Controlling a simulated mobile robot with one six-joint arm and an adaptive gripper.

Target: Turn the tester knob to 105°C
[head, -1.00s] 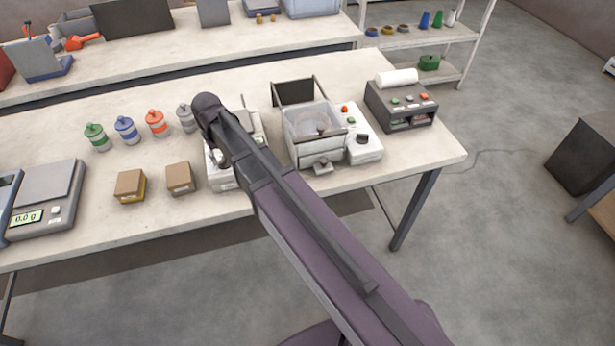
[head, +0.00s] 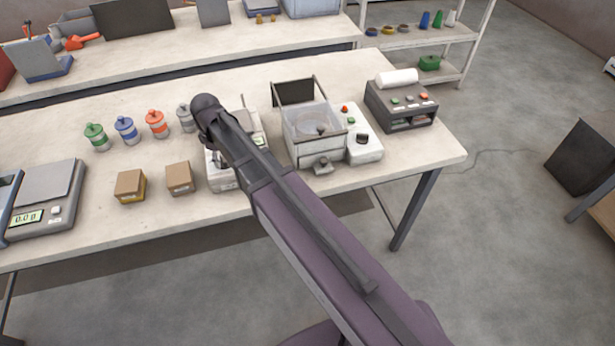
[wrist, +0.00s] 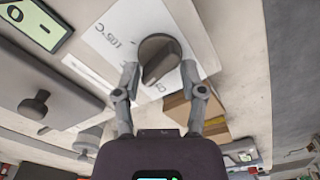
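The tester (head: 222,181) is a pale box on the near bench, partly hidden behind my arm in the head view. In the wrist view its white panel (wrist: 105,48) carries a dark round knob (wrist: 160,58) with a raised grip bar, slanted from upper right to lower left. A printed "105°C" label (wrist: 124,37) lies left of the knob, seen rotated. My gripper (wrist: 159,70) is open, with one finger on each side of the knob; small gaps seem to show, but contact is unclear. The head view hides the knob and fingertips.
A display (wrist: 42,22) sits at the panel's upper left. Two cardboard boxes (head: 179,178) stand left of the tester and several coloured bottles (head: 125,130) behind them. A clear-walled machine (head: 310,130) is close on the right. A scale (head: 50,190) is far left.

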